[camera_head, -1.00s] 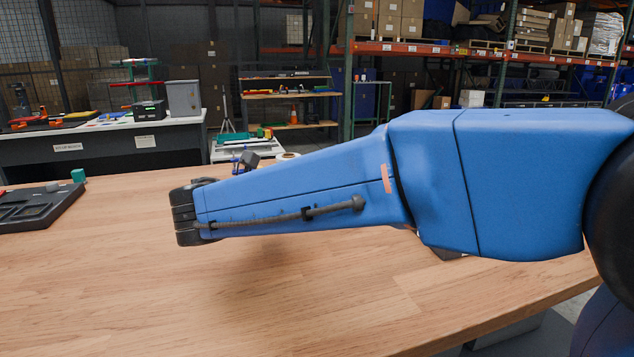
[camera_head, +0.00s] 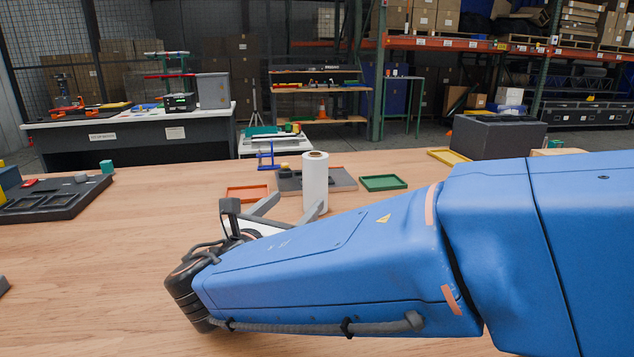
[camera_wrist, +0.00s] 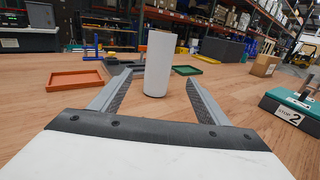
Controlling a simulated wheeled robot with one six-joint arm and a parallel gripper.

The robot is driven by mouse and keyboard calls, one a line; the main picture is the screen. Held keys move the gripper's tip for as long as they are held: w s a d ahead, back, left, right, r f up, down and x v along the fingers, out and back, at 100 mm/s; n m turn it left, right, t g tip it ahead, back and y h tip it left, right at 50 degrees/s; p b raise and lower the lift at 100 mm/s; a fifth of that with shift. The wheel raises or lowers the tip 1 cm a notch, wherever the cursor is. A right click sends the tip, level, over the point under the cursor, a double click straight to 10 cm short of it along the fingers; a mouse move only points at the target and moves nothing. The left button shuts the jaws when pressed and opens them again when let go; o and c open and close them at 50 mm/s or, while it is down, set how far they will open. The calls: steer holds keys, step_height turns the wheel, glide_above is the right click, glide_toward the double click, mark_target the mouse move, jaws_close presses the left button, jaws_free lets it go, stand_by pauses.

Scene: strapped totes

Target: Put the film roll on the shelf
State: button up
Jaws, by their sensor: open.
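The film roll (camera_head: 315,184) is a white upright cylinder standing on the wooden table. In the wrist view the film roll (camera_wrist: 159,64) stands upright just beyond and between my fingertips. My gripper (camera_head: 292,208) is open and points at the roll from the near left in the head view; its fingers also show in the wrist view (camera_wrist: 156,92), one on each side, with nothing held. The head view shows a low shelf unit (camera_head: 320,95) in the background, but I cannot tell whether it is the task's shelf.
An orange tray (camera_head: 247,192), a grey tray (camera_head: 335,184) and a green tray (camera_head: 383,183) lie around the roll. A dark bin (camera_head: 497,136) stands at the back right. A black organiser (camera_head: 55,200) lies at left.

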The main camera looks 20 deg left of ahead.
mark_target(312, 187)
steer(key=w, duration=1.1)
steer(key=shift+w+d, duration=0.2)
steer(key=shift+d, duration=0.05)
steer(key=shift+w+f, duration=0.15)
steer(key=shift+w, duration=2.6)
steer(key=shift+c, duration=0.2)
steer(key=c, duration=1.5)
steer(key=shift+o, duration=0.2)
